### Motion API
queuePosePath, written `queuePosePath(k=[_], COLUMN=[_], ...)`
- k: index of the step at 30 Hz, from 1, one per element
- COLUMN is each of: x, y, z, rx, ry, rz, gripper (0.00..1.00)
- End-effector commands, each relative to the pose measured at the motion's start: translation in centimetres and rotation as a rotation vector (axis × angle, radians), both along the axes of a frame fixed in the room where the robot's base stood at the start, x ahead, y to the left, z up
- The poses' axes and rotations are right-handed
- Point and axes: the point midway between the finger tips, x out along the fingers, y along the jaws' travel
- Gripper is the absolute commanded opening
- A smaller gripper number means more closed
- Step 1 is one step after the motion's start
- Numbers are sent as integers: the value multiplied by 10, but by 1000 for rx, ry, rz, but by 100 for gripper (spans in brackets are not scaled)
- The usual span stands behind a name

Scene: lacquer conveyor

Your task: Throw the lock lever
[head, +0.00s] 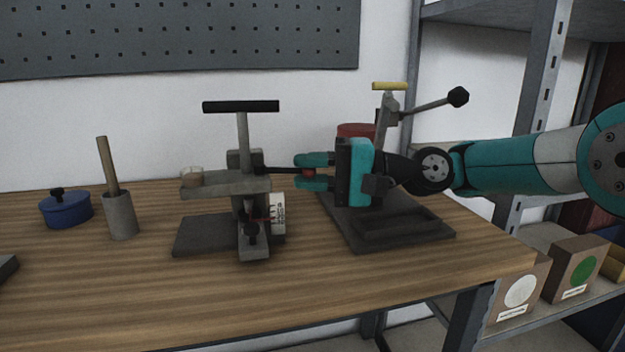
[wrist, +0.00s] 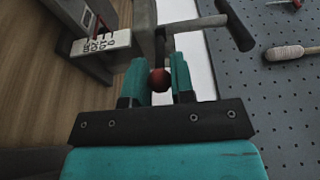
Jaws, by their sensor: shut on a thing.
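The lock lever is a thin dark rod (head: 279,170) with a red ball knob (head: 309,173), sticking out sideways from the grey clamp fixture (head: 225,187). My gripper (head: 299,172) reaches in from the right and is shut on the red knob. In the wrist view the knob (wrist: 160,80) sits between the two teal fingers of my gripper (wrist: 161,70). The fixture has a grey post topped by a black T-handle (head: 240,106), which also shows in the wrist view (wrist: 236,25). A white marked tag (head: 278,214) hangs at its front right, also in the wrist view (wrist: 100,43).
A second device with a yellow handle (head: 389,86) and a black-knobbed lever (head: 458,97) stands right, partly behind my gripper. A blue lidded pot (head: 65,210) and a grey cylinder with a wooden rod (head: 120,216) stand left. The bench front (head: 200,290) is clear.

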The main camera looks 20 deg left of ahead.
Motion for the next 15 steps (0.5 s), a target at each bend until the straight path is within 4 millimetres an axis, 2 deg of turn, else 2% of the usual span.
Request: queuePosePath(k=[1, 15], x=[-3, -9], y=[0, 5], z=[-4, -1], rx=[0, -4], ry=[-2, 2], rz=[14, 44], gripper=[0, 0])
